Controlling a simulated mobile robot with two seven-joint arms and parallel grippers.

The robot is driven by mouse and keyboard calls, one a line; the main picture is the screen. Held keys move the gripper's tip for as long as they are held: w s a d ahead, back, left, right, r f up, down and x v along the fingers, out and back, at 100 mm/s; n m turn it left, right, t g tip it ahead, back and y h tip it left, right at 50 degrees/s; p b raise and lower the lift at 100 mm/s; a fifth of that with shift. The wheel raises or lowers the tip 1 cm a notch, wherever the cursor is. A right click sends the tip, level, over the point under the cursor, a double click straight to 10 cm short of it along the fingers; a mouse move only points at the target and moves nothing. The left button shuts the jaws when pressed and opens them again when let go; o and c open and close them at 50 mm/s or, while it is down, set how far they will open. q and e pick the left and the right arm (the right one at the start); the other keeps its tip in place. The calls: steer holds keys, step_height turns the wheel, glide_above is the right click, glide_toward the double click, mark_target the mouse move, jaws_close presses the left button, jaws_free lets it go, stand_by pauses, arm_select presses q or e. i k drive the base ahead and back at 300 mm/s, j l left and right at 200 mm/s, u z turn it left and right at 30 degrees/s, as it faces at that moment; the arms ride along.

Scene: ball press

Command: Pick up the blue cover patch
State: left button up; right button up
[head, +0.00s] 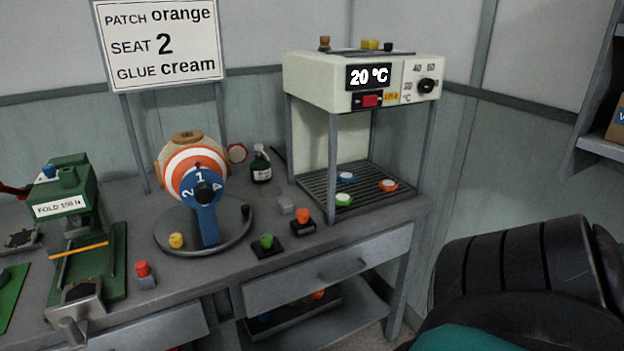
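A small blue patch with a white top (345,178) lies on the dark slatted rack (330,196) under the cream heater box (335,85). The heater's display (368,76) reads 20 °C. A sign (160,45) reads patch orange, seat 2, glue cream. Neither of my grippers can be made out in the head view.
An orange-and-white striped ball (193,168) sits behind a blue numbered dial on a round base (168,243). A green press (72,212) stands at left. Posts flank the rack. Small coloured pieces and a dark bottle (261,166) stand between. A large black ribbed object (520,270) fills the lower right.

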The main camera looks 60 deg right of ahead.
mark_target(344, 177)
steer(key=z, duration=2)
steer(key=i+l+u, duration=0.4)
steer(key=i+l, duration=0.55)
